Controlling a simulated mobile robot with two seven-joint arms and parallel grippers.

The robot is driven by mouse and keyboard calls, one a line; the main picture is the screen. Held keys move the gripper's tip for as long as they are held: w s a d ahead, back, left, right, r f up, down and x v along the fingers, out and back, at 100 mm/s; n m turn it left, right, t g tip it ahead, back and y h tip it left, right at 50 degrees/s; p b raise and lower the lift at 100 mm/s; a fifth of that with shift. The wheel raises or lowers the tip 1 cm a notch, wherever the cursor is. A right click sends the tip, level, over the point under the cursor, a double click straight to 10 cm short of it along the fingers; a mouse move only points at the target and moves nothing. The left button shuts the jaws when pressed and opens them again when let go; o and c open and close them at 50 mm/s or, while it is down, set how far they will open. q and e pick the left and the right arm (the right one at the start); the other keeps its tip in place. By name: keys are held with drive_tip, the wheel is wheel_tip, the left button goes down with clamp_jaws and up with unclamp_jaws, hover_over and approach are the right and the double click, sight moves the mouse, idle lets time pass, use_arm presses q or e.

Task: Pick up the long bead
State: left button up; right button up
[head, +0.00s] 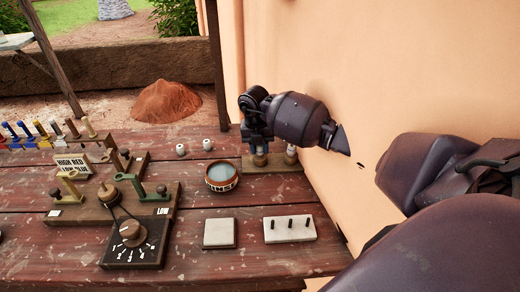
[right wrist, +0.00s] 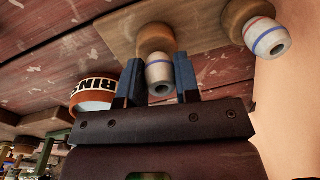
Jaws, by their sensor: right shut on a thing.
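My right gripper (head: 258,142) reaches down over a wooden stand (head: 277,166) by the wall. In the right wrist view its blue-grey fingers (right wrist: 160,82) are shut on a white bead (right wrist: 160,72) with a blue band and a dark hole in its end. This bead is in line with a round wooden post (right wrist: 155,40) of the stand; I cannot tell whether they touch. A second white bead (right wrist: 267,38) with blue and red bands sits at the neighbouring post. I cannot tell for sure which bead is longer. My left gripper is not in view.
A round bowl (head: 221,177) with lettering on its rim stands left of the stand. Two small white beads (head: 180,149) lie behind it. A pale square tile (head: 220,233) and a pegged block (head: 289,229) lie in front. The wall (head: 290,60) is close on the right.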

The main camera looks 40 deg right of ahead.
wheel_tip(320, 180, up, 19)
drive_tip(key=p, duration=0.1)
drive_tip(key=shift+r+p, duration=0.1)
drive_tip(key=shift+p, duration=0.35)
idle(0.6)
